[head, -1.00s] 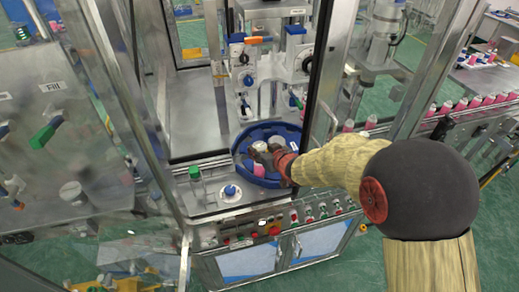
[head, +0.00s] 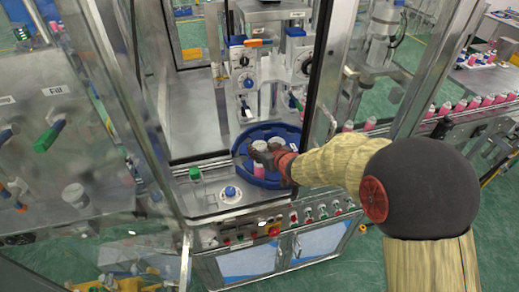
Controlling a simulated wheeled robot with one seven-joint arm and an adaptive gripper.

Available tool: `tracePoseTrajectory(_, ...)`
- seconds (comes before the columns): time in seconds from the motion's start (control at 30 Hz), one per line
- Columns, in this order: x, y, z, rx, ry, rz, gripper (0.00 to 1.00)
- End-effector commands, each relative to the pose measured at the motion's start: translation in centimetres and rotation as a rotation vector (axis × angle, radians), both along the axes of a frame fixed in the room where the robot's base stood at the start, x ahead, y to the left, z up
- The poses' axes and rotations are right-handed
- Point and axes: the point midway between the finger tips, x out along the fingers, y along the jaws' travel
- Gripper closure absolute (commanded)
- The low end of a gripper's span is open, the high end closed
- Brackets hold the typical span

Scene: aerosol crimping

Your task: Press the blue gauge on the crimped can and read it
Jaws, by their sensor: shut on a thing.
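The blue gauge (head: 230,191) appears to be the small blue-topped piece on a pale round base, on the machine's front deck. My gripper (head: 262,155) is over the blue round tray (head: 284,180), right of and behind that piece. It is shut on a can, but its fingers hide most of the grip. A white-topped can (head: 261,145) shows just behind the fingers. A pink can (head: 259,170) shows just below them. I cannot tell which can is gripped, which is crimped, or any gauge reading.
The control panel (head: 265,230) has several buttons along the front edge. Metal door frames (head: 322,80) stand close to my arm. Pink cans line a conveyor (head: 470,115) at right.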

Motion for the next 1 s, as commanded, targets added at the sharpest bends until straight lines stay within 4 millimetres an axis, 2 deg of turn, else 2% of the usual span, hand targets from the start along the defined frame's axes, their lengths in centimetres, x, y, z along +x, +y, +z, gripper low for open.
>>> tracePoseTrajectory(0.53, 0.0, 0.0, 3.2, 0.0, -0.001, 0.0, 0.94)
tracePoseTrajectory(1.0, -0.3, -0.2, 3.5, 0.001, -0.002, 0.0, 0.94)
